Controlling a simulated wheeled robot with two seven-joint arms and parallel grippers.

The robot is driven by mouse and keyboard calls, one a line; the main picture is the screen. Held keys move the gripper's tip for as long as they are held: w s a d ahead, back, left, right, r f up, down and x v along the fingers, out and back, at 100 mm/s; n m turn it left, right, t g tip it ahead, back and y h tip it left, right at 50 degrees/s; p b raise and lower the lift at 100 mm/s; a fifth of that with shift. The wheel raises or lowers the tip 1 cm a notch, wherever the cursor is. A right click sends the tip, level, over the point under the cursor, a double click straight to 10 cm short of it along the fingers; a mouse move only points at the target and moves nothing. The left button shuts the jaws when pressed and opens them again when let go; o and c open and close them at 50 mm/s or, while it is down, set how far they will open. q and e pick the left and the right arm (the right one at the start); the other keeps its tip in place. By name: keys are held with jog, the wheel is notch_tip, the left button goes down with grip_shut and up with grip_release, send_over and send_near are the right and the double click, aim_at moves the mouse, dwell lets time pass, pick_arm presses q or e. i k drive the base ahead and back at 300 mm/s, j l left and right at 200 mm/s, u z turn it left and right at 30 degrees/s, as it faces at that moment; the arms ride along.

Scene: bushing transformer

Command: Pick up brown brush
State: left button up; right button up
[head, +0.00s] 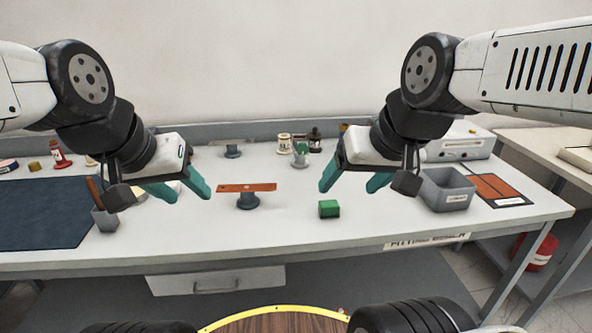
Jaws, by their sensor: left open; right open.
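A brown, stick-like handle (95,191), which looks like the brown brush, leans in a small grey cup (106,220) at the left of the table. Its lower end is hidden in the cup, and dark parts of my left arm sit close beside it in the picture. My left gripper (190,196) is open and empty, with teal fingers to the right of the cup. My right gripper (347,190) is open and empty, above the table right of centre, far from the brush.
An orange-brown bar (246,188) lies on a dark round stand (248,202) between the grippers. A green block (329,209) sits near the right gripper. A dark mat (45,213) lies left, a grey bin (447,190) right. The front middle of the table is clear.

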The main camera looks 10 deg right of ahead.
aim_at(91, 183)
jog(key=u, duration=1.35)
